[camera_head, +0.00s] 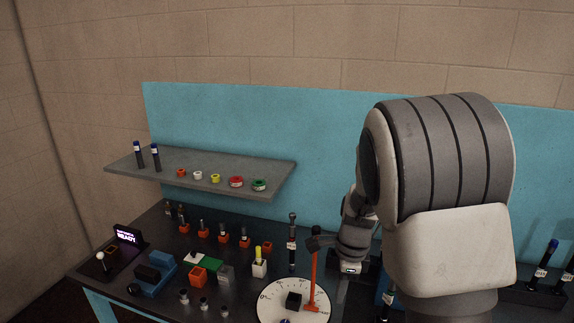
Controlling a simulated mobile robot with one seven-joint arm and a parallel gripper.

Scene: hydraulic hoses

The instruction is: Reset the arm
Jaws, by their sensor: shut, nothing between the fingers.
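My arm fills the right side of the head view, bent over the bench with its large grey and white links close to the camera. Its wrist points left and down above the bench. My gripper (319,243) is at the end of the wrist, small and dark, and it is shut with nothing held. It is above the right part of the bench, by the top of an upright orange bar (313,282). Whether the two touch cannot be told. My arm hides part of the bench behind it.
A round white dial (272,312) with a black block on it lies below my gripper. A dark upright tool (292,243) stands to its left. Several small parts, a blue fixture (155,275) and a lit display (126,237) stand farther left. A grey shelf (270,178) juts from the blue panel (250,125).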

